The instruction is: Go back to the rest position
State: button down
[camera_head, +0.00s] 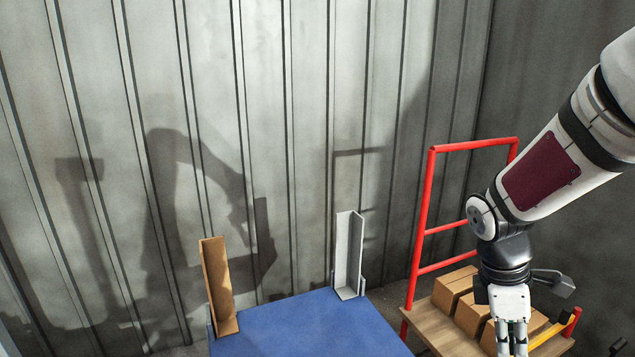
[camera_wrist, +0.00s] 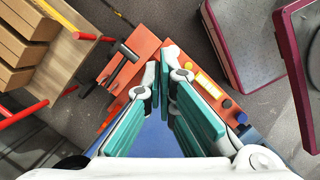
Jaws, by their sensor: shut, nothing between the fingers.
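My gripper (camera_head: 511,340) hangs pointing down at the lower right of the head view, above the wooden cart; its tips run to the picture's bottom edge. In the wrist view its teal-padded fingers (camera_wrist: 166,68) come together at the tips, shut, with nothing held. My arm reaches in from the upper right.
A blue-topped table (camera_head: 300,325) bears a brown angled post (camera_head: 219,285) and a white one (camera_head: 348,255). A wooden cart (camera_head: 440,325) with a red rail (camera_head: 424,220) carries cardboard boxes (camera_head: 456,287). An orange-red object (camera_wrist: 125,68) lies below my gripper. A corrugated wall stands behind.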

jog(key=s+a+r+m+t+y, duration=0.1)
jog(key=s+a+r+m, duration=0.35)
jog(key=s, duration=0.25)
jog(key=s+a+r+m+t+y, duration=0.1)
jog(key=s+a+r+m, duration=0.3)
jog(key=s, duration=0.3)
jog(key=s+a+r+m+y, duration=0.1)
jog(key=s+a+r+m, duration=0.1)
jog(key=s+a+m, duration=0.4)
notch_tip(320, 180, up, 22)
jog(key=n+t+p, duration=0.2)
jog(key=t+p, duration=0.1)
jog(key=p, duration=1.7)
jog(key=shift+s+d+t, duration=0.35)
jog(key=shift+d+t, duration=0.05)
jog(key=shift+w, duration=0.1)
